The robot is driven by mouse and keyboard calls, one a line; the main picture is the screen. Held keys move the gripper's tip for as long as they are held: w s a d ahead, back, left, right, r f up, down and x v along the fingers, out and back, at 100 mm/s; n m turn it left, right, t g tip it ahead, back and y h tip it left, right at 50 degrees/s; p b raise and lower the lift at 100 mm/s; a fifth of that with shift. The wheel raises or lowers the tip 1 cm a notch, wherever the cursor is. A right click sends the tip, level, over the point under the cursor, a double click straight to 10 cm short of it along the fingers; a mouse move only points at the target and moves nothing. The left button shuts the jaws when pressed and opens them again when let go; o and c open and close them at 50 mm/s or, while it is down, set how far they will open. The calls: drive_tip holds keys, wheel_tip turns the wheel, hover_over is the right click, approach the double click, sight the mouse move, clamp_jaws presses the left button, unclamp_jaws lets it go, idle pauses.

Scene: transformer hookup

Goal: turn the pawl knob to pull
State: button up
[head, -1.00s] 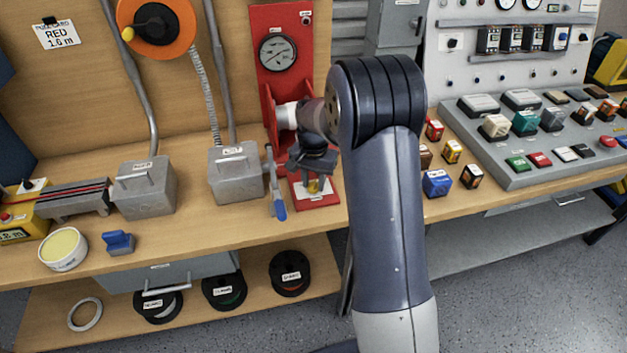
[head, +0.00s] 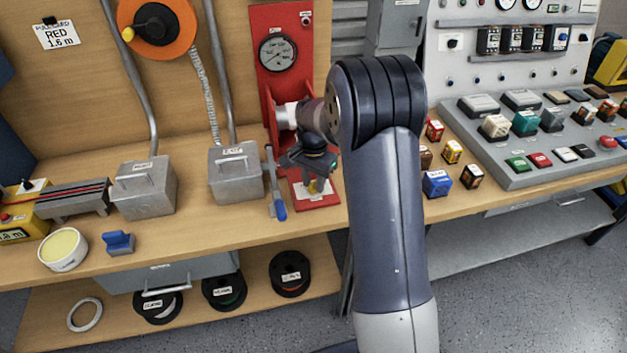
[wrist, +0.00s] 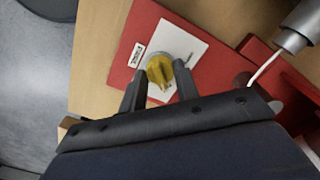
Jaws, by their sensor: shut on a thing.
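The pawl knob (wrist: 160,71) is a round yellow knob with a raised bar, on a white plate (wrist: 187,47) on the red base (wrist: 140,32) of the gauge stand. In the wrist view my gripper (wrist: 160,80) has one dark finger on each side of the knob, shut on it. In the head view my gripper (head: 314,180) points down at the red base, and the knob is mostly hidden behind it.
A red upright panel with a gauge (head: 278,53) stands behind my gripper. A lever with a blue handle (head: 280,209) is just left of the red base. A grey box (head: 237,176) stands further left. Small coloured blocks (head: 437,183) lie to the right.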

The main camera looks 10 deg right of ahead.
sight(314, 183)
drive_tip(key=o, duration=1)
wheel_tip(314, 183, up, 11)
drive_tip(key=shift+f, duration=0.1)
wheel_tip(314, 183, down, 11)
idle(0.5)
drive_tip(key=shift+n, duration=0.3)
